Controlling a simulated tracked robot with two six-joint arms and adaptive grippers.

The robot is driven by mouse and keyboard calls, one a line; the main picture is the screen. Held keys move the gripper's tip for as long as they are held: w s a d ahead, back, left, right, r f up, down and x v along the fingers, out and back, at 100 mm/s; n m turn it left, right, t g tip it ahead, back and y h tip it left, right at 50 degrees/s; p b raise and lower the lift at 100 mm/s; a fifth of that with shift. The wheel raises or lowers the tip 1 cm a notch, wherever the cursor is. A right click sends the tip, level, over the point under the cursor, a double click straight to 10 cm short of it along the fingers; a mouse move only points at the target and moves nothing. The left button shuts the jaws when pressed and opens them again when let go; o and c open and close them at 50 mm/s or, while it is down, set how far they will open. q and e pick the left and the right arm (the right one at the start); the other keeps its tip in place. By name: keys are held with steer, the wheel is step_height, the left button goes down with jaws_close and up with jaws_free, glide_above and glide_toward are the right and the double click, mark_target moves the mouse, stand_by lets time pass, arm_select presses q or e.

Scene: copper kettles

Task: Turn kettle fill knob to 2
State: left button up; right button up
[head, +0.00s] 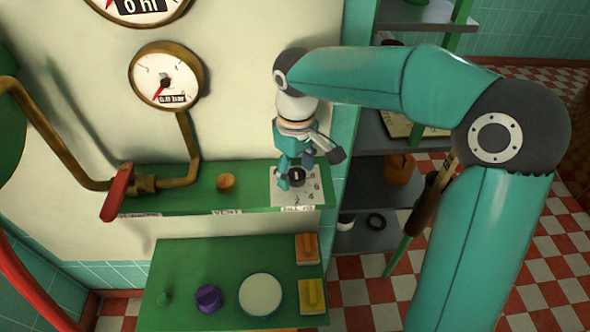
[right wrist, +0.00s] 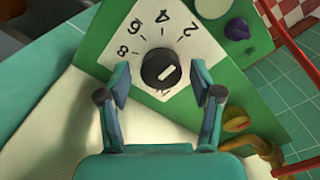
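The fill knob (right wrist: 160,70) is a round black knob with a white pointer line. It sits on a white dial plate (right wrist: 190,52) marked 2, 4, 6 and 8. In the right wrist view the pointer line lies slanted, and I cannot tell which end marks the setting. In the head view the knob (head: 296,176) is at the right end of the green shelf. My right gripper (right wrist: 160,87) is open, with one finger on each side of the knob and gaps showing. In the head view my right gripper (head: 294,174) partly covers the dial plate. My left gripper is not in view.
The green shelf (head: 250,197) also carries an orange-brown knob (head: 226,181). A red-handled valve (head: 117,192) is at its left end. Below, a green table (head: 190,250) holds a purple knob (head: 208,297) and a white round disc (head: 260,295). A gauge (head: 166,76) hangs above.

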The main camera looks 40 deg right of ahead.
mark_target(295, 172)
steer(key=shift+r, duration=0.1)
step_height(295, 172, up, 12)
stand_by(0.7)
steer(key=shift+f, duration=0.2)
